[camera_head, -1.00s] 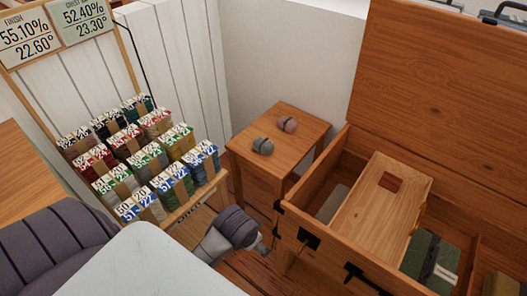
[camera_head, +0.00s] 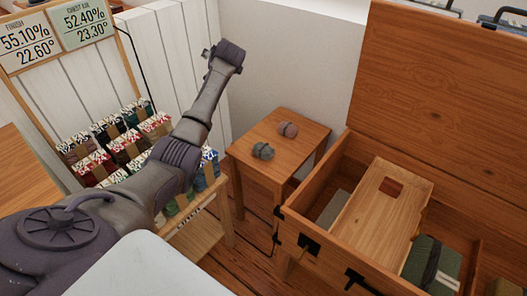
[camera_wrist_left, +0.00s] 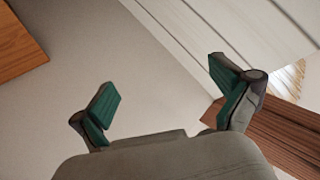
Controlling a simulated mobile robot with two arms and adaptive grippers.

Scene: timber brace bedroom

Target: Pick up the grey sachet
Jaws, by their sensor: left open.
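The grey sachet (camera_head: 263,151) is a small, rounded pouch with a dark band. It lies on the small wooden side table (camera_head: 289,162). A similar pinkish-grey sachet (camera_head: 288,129) lies just behind it. My left gripper (camera_head: 209,57) is raised above and left of the side table, in front of the pale wall and apart from both sachets. In the left wrist view its two green-padded fingers (camera_wrist_left: 165,85) are spread with nothing between them; no sachet shows there. My right gripper is not in view.
An open wooden chest (camera_head: 408,130) stands right of the side table, holding a light wooden tray (camera_head: 372,210) and a dark green bundle (camera_head: 424,262). A rack of coloured, labelled bundles (camera_head: 122,148) stands left, partly hidden by my left arm. White panelling (camera_head: 168,60) is behind it.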

